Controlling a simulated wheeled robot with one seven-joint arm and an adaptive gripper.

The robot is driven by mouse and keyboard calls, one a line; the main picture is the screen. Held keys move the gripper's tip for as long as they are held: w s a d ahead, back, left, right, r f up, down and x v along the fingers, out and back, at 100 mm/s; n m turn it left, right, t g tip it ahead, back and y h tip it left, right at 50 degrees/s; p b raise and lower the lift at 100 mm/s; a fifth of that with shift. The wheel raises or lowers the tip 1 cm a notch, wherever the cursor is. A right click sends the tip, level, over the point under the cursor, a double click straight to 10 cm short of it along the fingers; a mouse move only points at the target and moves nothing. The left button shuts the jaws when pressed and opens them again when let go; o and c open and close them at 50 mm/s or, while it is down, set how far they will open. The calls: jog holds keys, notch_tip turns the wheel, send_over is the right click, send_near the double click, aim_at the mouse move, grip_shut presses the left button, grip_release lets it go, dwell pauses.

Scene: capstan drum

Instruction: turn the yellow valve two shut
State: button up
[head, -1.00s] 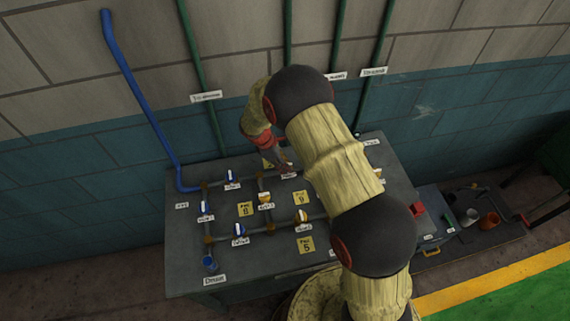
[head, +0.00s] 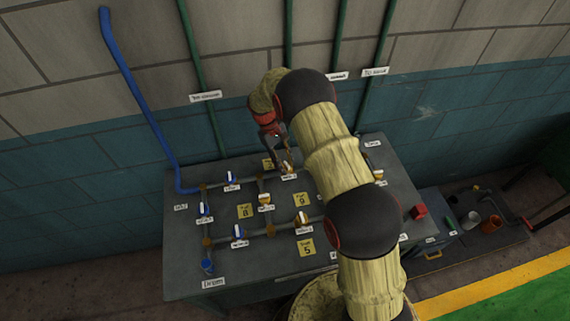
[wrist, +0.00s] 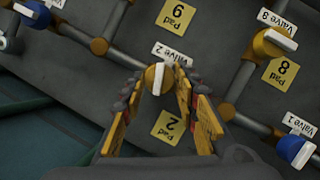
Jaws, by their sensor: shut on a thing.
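Yellow valve two (wrist: 152,84), with a white bar handle (wrist: 158,78), sits on a grey pipe beside its "Valve 2" label (wrist: 172,54). My gripper (wrist: 157,90) has one finger on each side of the handle and is shut on it. The handle points nearly straight up the wrist picture, at a slant to the pipe. In the head view, my gripper (head: 284,157) reaches down over the valve (head: 288,168) near the back of the grey bench. The fingers partly cover the valve body.
Blue valve one (wrist: 295,150) and another yellow valve (wrist: 270,43) stand on nearby pipes. Yellow pads (wrist: 170,126) mark the bench (head: 190,265). A blue pipe (head: 137,95) rises at the left. My arm covers the bench's right middle.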

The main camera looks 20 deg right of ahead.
aim_at(285, 162)
jog(key=shift+w+d+m+g+y, duration=0.15)
jog(key=shift+m+y, duration=0.15)
jog(key=shift+m, duration=0.55)
jog(key=shift+m+g+y, duration=0.15)
jog(key=shift+m+y, duration=0.15)
jog(key=shift+m, duration=0.55)
jog(key=o, duration=1.1)
jog(key=shift+o, duration=0.3)
notch_tip(285, 162, up, 10)
jog(key=shift+w+f, duration=0.1)
